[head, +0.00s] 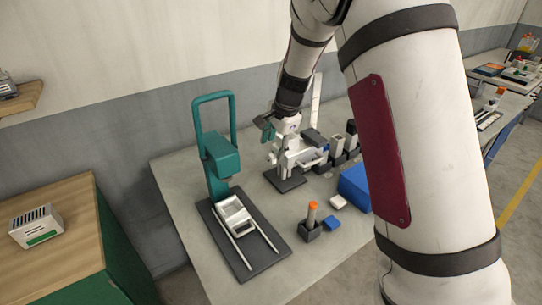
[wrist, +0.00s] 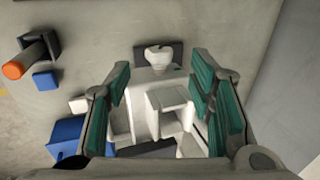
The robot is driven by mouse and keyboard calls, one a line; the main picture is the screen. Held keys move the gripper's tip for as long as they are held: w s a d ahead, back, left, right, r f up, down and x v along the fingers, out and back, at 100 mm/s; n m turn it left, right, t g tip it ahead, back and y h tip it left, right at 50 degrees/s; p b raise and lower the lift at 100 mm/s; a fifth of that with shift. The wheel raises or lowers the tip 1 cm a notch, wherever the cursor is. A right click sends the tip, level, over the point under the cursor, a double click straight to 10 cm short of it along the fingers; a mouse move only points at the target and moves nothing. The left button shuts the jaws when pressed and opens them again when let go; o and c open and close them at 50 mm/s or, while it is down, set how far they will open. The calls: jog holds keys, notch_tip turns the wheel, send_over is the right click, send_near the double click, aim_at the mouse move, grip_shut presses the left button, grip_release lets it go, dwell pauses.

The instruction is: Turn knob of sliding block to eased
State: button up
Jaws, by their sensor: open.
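A white device (head: 296,160) stands on a dark base plate towards the back of the grey table. In the wrist view its stepped white block (wrist: 166,100) lies between my fingers, with a white rounded, knob-like part (wrist: 158,58) beyond it. I cannot tell for sure that this part is the sliding block's knob, nor its setting. My gripper (head: 267,124), with teal finger pads, is open above the device. In the wrist view its fingers (wrist: 165,90) stand wide apart with nothing gripped. Contact cannot be told. My arm hides part of the table's right side.
A teal stand (head: 222,160) with a white sliding frame (head: 235,216) on rails stands at left. An orange-topped piece (head: 312,213) in a dark holder, a small blue block (head: 332,223) and a larger blue box (head: 354,186) sit to the right.

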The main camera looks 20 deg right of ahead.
aim_at(271, 155)
jog(key=shift+x, duration=3)
grip_shut()
